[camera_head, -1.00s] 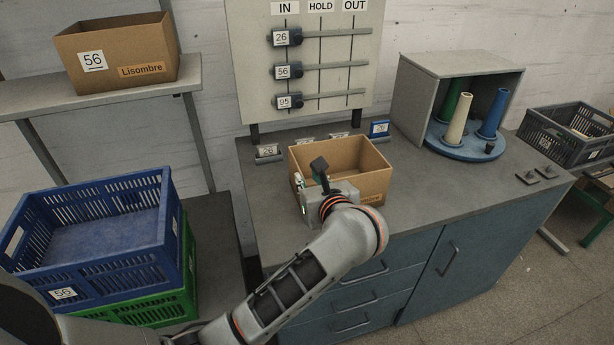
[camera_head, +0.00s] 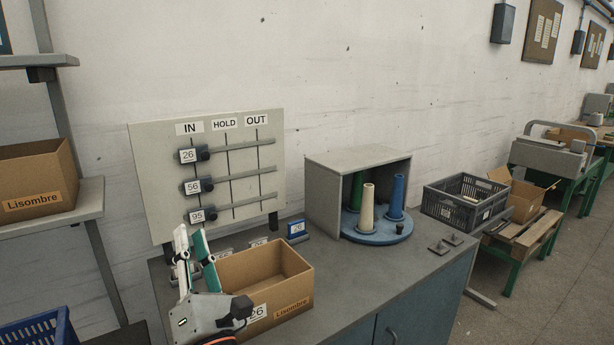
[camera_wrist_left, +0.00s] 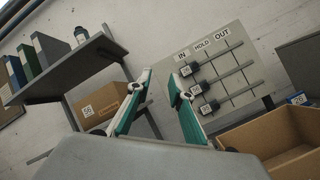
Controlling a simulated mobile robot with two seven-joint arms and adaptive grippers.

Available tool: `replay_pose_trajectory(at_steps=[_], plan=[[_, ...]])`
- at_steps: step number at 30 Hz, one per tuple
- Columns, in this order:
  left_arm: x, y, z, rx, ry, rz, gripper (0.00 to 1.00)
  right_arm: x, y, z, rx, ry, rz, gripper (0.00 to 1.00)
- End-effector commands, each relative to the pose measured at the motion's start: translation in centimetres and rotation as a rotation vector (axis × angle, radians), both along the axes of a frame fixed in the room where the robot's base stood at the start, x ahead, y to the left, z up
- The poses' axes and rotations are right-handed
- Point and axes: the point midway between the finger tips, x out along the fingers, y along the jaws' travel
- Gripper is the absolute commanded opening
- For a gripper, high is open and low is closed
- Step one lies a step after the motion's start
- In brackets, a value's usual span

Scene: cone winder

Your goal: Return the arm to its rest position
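My left gripper (camera_head: 190,254) is raised at the left end of the workbench, beside the left side of the open cardboard box marked 26 (camera_head: 292,307). Its fingers point up. In the left wrist view the two green-and-white fingers of the gripper (camera_wrist_left: 160,82) stand apart with nothing between them. The box is on the bench and also shows at the lower right of the wrist view (camera_wrist_left: 234,138). My right gripper is in neither view.
The IN/HOLD/OUT board (camera_head: 150,160) stands behind the gripper. A cabinet (camera_head: 327,193) with cones on a blue turntable (camera_head: 375,238) is right of the box. A shelf (camera_head: 91,192) with a Lisombre box (camera_head: 28,180) is at left. A blue crate (camera_head: 38,335) shows below.

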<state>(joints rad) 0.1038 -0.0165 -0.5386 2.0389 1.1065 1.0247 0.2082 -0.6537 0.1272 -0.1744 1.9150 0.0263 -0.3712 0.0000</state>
Motion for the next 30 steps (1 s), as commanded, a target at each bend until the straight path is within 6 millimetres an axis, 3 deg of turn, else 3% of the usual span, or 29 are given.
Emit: replay_pose_trajectory(at_steps=[4, 8, 11, 14, 18, 23, 27, 30], plan=[[-2.0, -2.8, 1.8, 0.391, -0.013, 0.019, 0.21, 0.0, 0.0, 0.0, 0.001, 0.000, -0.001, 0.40], [-3.3, -6.1, 1.3, 0.742, 0.008, 0.033, 0.21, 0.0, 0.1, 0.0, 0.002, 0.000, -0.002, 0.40], [-3.9, -8.5, -0.6, 1.020, 0.046, 0.040, 0.21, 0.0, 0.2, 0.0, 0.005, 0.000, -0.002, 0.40], [-4.4, -10.3, -3.9, 1.295, 0.103, 0.038, 0.21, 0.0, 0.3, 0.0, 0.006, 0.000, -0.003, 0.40], [-5.1, -11.2, -10.2, 1.681, 0.216, 0.018, 0.21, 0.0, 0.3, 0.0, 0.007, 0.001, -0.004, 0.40], [-6.6, -8.9, -18.8, 2.115, 0.393, -0.038, 0.21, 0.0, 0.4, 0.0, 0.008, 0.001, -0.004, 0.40], [-9.2, -3.9, -26.1, 2.476, 0.592, -0.128, 0.21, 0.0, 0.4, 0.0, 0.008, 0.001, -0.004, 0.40], [-11.5, 0.4, -29.7, 2.683, 0.738, -0.204, 0.21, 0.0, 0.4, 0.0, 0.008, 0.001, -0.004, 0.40]])
